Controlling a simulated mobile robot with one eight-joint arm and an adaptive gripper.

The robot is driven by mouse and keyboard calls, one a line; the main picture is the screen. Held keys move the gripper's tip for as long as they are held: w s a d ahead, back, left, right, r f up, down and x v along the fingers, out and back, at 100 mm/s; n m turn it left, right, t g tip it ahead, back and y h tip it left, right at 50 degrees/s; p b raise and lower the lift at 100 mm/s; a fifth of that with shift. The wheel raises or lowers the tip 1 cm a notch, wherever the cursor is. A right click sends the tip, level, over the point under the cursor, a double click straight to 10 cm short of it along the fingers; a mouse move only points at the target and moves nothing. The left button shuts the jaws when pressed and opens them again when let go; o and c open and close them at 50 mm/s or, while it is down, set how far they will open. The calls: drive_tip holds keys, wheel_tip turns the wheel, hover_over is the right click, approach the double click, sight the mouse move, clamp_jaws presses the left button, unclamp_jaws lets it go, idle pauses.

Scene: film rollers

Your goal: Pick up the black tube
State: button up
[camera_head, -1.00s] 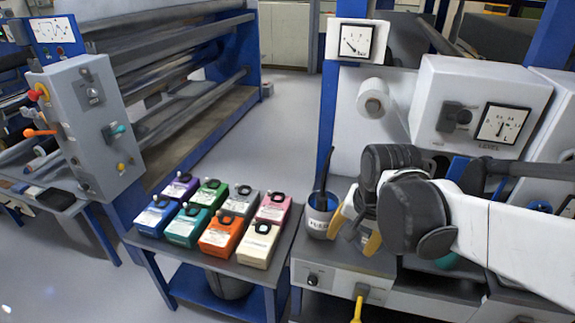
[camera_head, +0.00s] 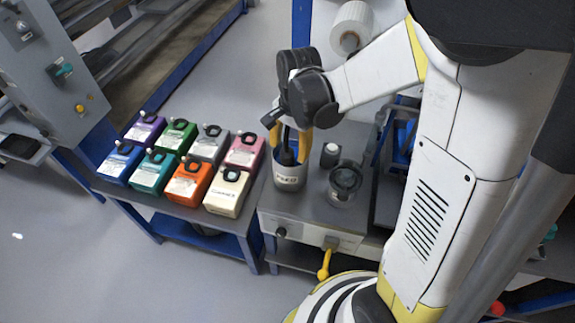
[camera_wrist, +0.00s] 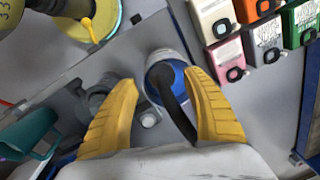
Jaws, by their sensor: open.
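The black tube (camera_head: 287,156) stands in a white cup (camera_head: 290,180) on the grey bench, with its upper end up between my fingers. In the wrist view the tube (camera_wrist: 178,108) is dark and curved, and comes out of the blue-lined cup (camera_wrist: 163,62). My gripper (camera_head: 290,139) is over the cup, its two yellow fingers open on either side of the tube.
Several coloured boxes with black rings, such as the cream box (camera_head: 228,191), stand on a table to the left. A dark glass jar (camera_head: 344,182) and a small dark bottle (camera_head: 330,154) stand right of the cup. A paper roll (camera_head: 352,25) hangs behind.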

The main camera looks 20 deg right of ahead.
sight(289, 165)
drive_tip(key=f+b, duration=0.1)
drive_tip(key=f, duration=0.1)
drive_tip(key=w+f+b, duration=0.1)
drive_tip(key=f, duration=0.2)
drive_tip(key=shift+f, duration=0.1)
drive_tip(key=c, duration=1.2)
